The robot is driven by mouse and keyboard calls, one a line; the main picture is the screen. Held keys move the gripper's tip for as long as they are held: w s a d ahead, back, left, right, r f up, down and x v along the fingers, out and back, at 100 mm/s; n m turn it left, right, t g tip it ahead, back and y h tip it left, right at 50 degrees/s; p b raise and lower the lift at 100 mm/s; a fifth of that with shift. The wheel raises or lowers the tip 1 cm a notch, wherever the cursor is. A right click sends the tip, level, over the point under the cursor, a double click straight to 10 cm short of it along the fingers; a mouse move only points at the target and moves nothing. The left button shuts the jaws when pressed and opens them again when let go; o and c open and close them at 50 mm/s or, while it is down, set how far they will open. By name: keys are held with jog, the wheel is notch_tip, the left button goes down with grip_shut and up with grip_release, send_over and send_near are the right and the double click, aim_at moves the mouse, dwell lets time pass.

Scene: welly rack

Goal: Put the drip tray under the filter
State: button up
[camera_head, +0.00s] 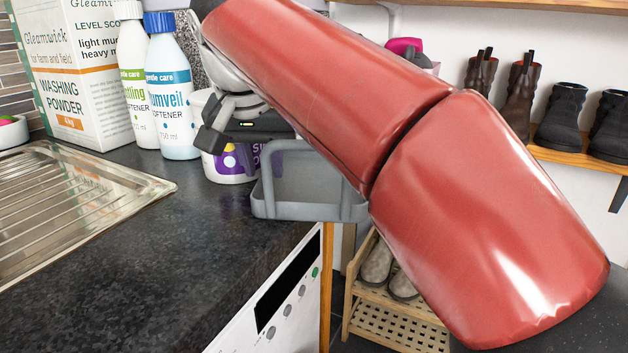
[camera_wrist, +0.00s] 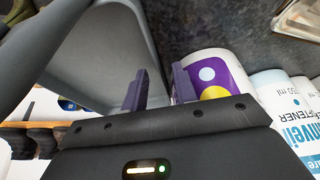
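The drip tray (camera_head: 310,211) is a grey, shallow, open tray with raised loop-shaped rails. In the head view it is at the counter's right edge, reaching past it; whether it touches the counter is unclear. In the wrist view its grey inside (camera_wrist: 95,50) fills the upper left. My gripper (camera_head: 247,135) is at the tray's back left. In the wrist view its two fingers (camera_wrist: 160,90) stand close together with the tray's wall between them, and appear shut on it. The tips are hidden in the head view. I cannot identify the filter in either view.
Behind the tray stand a white and purple tub (camera_head: 228,166), a blue-capped bottle (camera_head: 173,95), another bottle (camera_head: 133,75) and a washing powder box (camera_head: 80,80). A metal drainer (camera_head: 80,205) lies left. The dark counter's front (camera_head: 180,255) is clear. Shoe racks (camera_head: 395,310) stand right.

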jog(key=shift+f, duration=0.2)
grip_shut()
jog(key=shift+r, duration=0.15)
